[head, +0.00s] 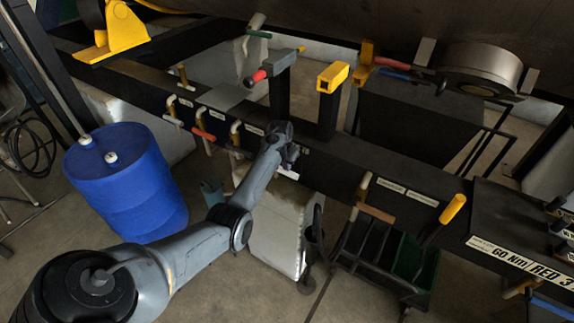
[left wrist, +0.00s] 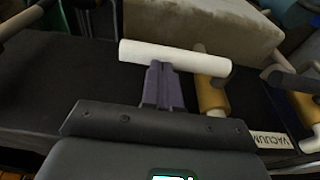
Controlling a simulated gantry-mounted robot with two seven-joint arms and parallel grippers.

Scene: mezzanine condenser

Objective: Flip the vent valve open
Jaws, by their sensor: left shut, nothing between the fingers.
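My left gripper (head: 288,160) is at the front face of the dark beam in the head view. In the left wrist view its purple fingers (left wrist: 162,86) are shut and empty. The fingertips meet the lower edge of a white valve handle (left wrist: 175,56); whether they touch it I cannot tell. The handle lies crosswise, on a brass-coloured valve body (left wrist: 212,96) to the right of the fingers. No readable label marks it as the vent valve. In the head view my gripper and wrist hide this handle. My right gripper is not in view.
A "VACUUM" label (left wrist: 270,140) sits near the brass body. Another valve with a dark handle (left wrist: 292,82) is close on the right. A red-handled valve (head: 203,135) is along the beam. A blue drum (head: 125,180) stands left, a green-binned cart (head: 415,262) right.

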